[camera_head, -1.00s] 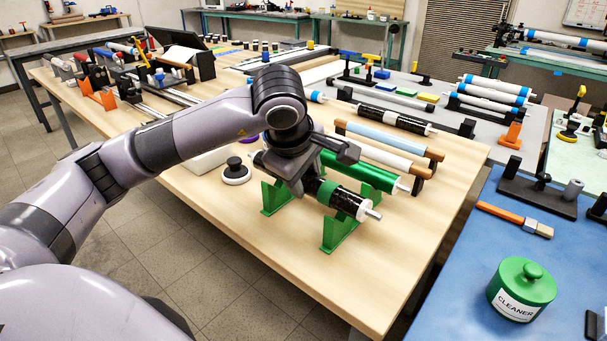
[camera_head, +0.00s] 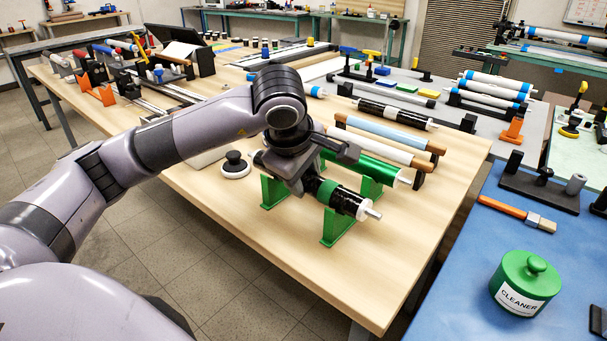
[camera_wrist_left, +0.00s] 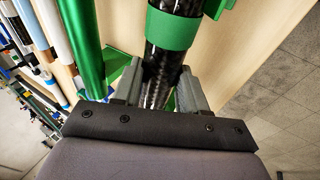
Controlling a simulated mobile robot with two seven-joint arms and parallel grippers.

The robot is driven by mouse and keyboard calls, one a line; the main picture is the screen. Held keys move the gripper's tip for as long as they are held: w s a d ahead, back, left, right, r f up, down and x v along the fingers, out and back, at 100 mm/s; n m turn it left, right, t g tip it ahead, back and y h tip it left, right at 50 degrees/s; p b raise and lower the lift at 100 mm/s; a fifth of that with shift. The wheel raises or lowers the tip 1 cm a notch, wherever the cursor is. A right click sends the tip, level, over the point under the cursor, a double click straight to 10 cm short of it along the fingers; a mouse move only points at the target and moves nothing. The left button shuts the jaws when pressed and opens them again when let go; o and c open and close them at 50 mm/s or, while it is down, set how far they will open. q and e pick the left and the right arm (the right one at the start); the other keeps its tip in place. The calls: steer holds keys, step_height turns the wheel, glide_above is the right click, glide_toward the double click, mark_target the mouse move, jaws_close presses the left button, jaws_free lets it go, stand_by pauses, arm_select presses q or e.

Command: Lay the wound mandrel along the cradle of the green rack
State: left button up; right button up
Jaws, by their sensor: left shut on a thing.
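The wound mandrel (camera_head: 339,198) is a glossy black tube with a green band, a white end collar and a steel shaft end. My left gripper (camera_head: 307,183) is shut on it from above. In the left wrist view the mandrel (camera_wrist_left: 160,62) runs between the two fingers (camera_wrist_left: 160,92). The green rack (camera_head: 337,230) stands on the wooden table, with its uprights under and beside the mandrel. The mandrel lies roughly along the rack; I cannot tell whether it rests in the cradle or is just above it. My right gripper is not in view.
A green tube (camera_head: 362,169) lies just behind the mandrel, with white and blue rollers (camera_head: 385,136) beyond. A black-knobbed white disc (camera_head: 235,166) sits to the left. The wooden table (camera_head: 400,255) is clear at the front right. A green cleaner jar (camera_head: 525,283) stands on the blue bench.

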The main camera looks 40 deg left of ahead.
arm_select(q)
steer(key=shift+f, duration=0.2)
steer(key=o, duration=1.3)
steer(key=shift+o, duration=0.2)
steer(key=v, duration=0.7)
steer(key=shift+r, duration=0.1)
